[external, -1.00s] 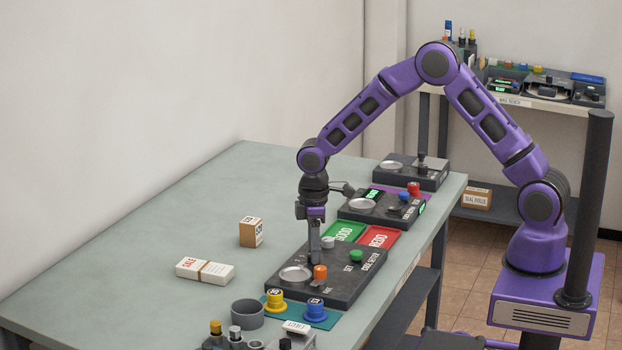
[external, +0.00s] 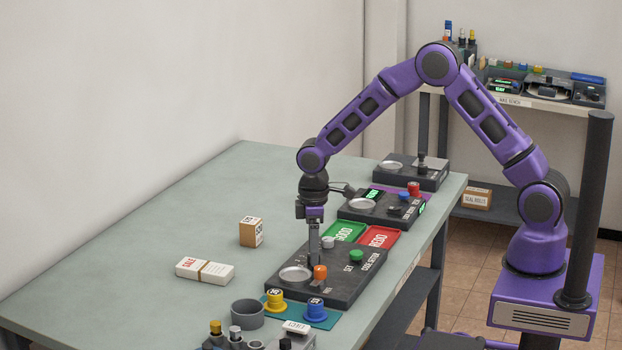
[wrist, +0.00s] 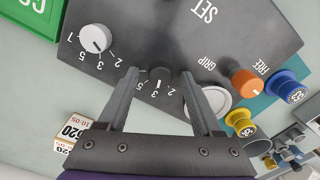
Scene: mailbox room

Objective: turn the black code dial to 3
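The black code dial (wrist: 160,76) shows in the wrist view on the dark code setter panel (wrist: 230,30), with small numbers along its near side. Its pointer is too small to read surely. My gripper (wrist: 159,71) has its two fingers apart, one on each side of the dial, with a visible gap to it on both sides. In the external view my gripper (external: 313,266) points straight down at the panel (external: 345,287) and hides the black dial.
A white dial (wrist: 95,38) with its own numbers sits beside the black one. The panel also holds an orange knob (external: 320,272), a green button (external: 356,256) and a round silver plate (external: 295,274). Green (external: 345,231) and red (external: 380,237) trays lie behind.

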